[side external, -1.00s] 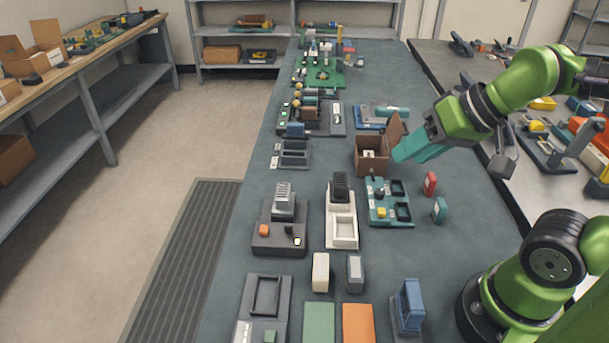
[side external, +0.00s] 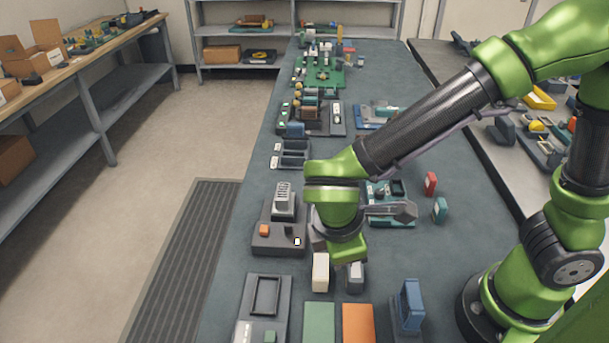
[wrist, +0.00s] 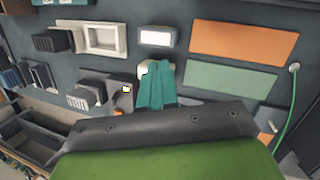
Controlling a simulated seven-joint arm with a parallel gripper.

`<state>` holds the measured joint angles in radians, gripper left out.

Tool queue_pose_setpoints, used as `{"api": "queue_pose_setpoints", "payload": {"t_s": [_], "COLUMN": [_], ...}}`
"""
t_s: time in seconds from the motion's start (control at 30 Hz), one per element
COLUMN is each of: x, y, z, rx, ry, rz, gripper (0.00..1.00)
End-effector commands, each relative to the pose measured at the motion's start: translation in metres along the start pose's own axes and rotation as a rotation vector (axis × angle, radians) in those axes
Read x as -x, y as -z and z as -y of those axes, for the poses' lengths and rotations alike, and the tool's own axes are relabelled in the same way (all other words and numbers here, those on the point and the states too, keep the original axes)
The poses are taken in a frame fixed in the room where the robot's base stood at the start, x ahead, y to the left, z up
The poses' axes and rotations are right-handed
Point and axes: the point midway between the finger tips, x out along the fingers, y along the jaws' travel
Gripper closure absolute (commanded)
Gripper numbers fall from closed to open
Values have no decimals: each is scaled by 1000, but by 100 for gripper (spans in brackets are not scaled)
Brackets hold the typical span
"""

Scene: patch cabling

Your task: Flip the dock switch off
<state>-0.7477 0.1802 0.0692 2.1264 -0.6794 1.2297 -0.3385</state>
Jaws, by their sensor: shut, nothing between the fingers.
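The dock (side external: 265,243) is a dark base with a ribbed light grey unit (side external: 284,200) standing in it, an orange button (side external: 264,230) and a small dark switch (side external: 289,231) beside a bright pale indicator (side external: 297,241). In the wrist view the indicator (wrist: 126,89) shows just left of my gripper (wrist: 155,68). My gripper's teal fingers are shut together and empty, over or beside a cream block (wrist: 144,68). In the side view my wrist hides the fingers, right of the dock. I cannot tell which way the switch lever lies.
The cream block (side external: 320,272) and a grey block (side external: 356,276) stand close below my wrist. Green (wrist: 230,80) and orange (wrist: 243,42) mats lie nearby. An empty dark frame (side external: 266,296) is in front of the dock.

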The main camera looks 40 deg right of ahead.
Motion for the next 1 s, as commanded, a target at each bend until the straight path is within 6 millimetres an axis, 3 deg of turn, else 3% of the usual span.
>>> {"api": "queue_pose_setpoints", "payload": {"t_s": [0.23, 0.43, 0.6, 1.0], "x": [-26, -32, -12, -5], "y": [54, 101, 122, 120], "z": [32, 49, 34, 28], "rx": [595, 986, 1108, 1163], "ry": [-282, -539, -665, -670], "rz": [245, 436, 536, 593], "gripper": [100, 100, 100, 100]}}
